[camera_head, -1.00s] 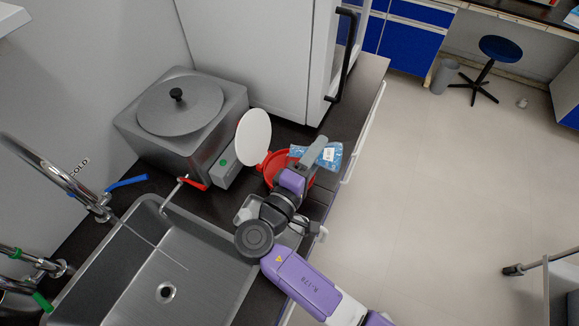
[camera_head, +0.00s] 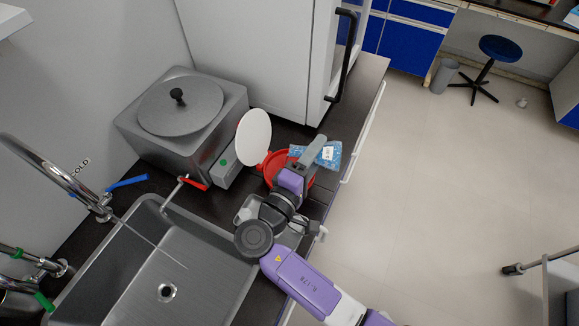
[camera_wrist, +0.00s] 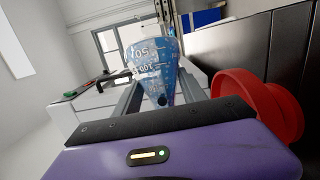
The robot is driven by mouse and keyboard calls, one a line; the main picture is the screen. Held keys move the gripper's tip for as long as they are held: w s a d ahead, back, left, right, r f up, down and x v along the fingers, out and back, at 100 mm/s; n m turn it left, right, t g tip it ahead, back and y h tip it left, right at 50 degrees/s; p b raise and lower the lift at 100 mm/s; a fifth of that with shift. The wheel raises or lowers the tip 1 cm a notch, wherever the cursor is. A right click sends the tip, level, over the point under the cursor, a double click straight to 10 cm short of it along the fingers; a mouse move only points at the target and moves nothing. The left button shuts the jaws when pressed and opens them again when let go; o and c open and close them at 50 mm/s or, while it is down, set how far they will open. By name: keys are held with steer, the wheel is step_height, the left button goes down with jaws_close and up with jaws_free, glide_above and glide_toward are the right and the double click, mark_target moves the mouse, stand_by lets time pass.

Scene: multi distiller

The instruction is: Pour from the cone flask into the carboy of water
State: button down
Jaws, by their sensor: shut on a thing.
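My gripper (camera_wrist: 158,100) is shut on the cone flask (camera_wrist: 152,62), a clear, blue-tinted vessel with white graduation marks, seen between the fingers in the wrist view. In the head view my gripper (camera_head: 312,150) is over the right part of the counter, above a red round open container (camera_head: 272,162). A speckled blue patch with a white label (camera_head: 328,154) shows beside the fingers there; I cannot tell whether it is the flask. The red container also shows to the right of the fingers in the wrist view (camera_wrist: 262,105). I cannot pick out the carboy of water with certainty.
A white round disc (camera_head: 253,138) stands beside the red container. A grey metal box with a round lid (camera_head: 180,105) is to the left, and a white cabinet (camera_head: 255,55) is behind. A steel sink (camera_head: 130,275) with taps is in front. Open floor lies to the right.

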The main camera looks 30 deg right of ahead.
steer(key=shift+w+a+r+n+h+p, duration=0.1)
steer(key=shift+r+n+h+p, duration=0.25)
steer(key=shift+n, duration=0.25)
stand_by(1.4)
steer(key=shift+w+a+f+n+t, duration=0.15)
steer(key=shift+f+n+t, duration=0.1)
steer(key=shift+n+t, duration=0.2)
stand_by(2.5)
